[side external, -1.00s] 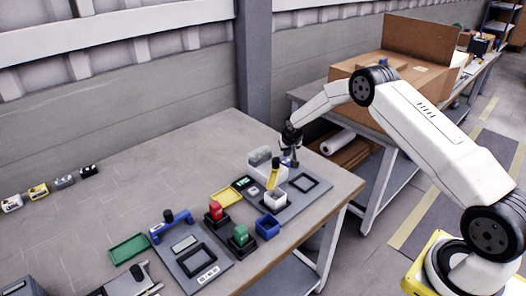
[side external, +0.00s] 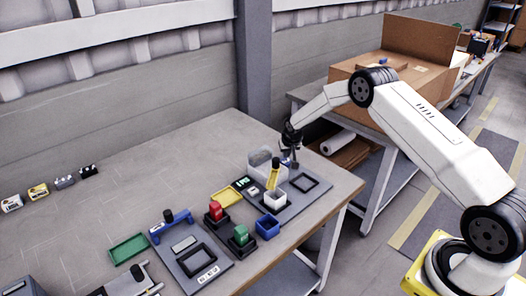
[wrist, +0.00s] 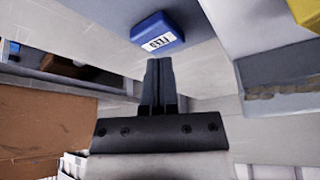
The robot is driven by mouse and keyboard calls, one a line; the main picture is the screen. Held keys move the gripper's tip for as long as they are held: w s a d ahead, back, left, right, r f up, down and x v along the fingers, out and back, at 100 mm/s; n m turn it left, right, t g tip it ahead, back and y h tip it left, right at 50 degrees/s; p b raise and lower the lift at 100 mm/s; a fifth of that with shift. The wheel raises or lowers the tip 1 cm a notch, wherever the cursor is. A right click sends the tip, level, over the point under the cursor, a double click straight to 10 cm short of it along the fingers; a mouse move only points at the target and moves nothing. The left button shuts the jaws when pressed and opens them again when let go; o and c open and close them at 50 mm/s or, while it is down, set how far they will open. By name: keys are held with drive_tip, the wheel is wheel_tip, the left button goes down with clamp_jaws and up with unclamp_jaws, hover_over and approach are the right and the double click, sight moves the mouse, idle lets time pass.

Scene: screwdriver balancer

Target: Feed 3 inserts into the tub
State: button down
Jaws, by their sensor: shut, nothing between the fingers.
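My gripper (side external: 293,163) is shut and empty, pointing down at the back of the grey station near the table's right end. In the wrist view its fingertips (wrist: 158,62) are together just short of a blue button block marked FEED (wrist: 157,32); I cannot tell whether they touch it. In the side view the blue block (side external: 286,161) is mostly hidden by the fingers. Left of it stands a clear bin (side external: 256,168) with a grey shape inside. A yellow upright piece with a dark top (side external: 273,176) stands above a small white tub (side external: 275,204). Single inserts are too small to make out.

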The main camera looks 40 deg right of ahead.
drive_tip(key=shift+f, duration=0.95)
idle(1.1)
drive_tip(key=shift+r, duration=3.5)
wheel_tip(320, 180, up, 6)
hover_over(287, 161)
drive_tip(key=shift+a, duration=0.15)
drive_tip(key=shift+f, duration=0.1)
drive_tip(key=shift+f, duration=2)
drive_tip(key=shift+f, duration=3.25)
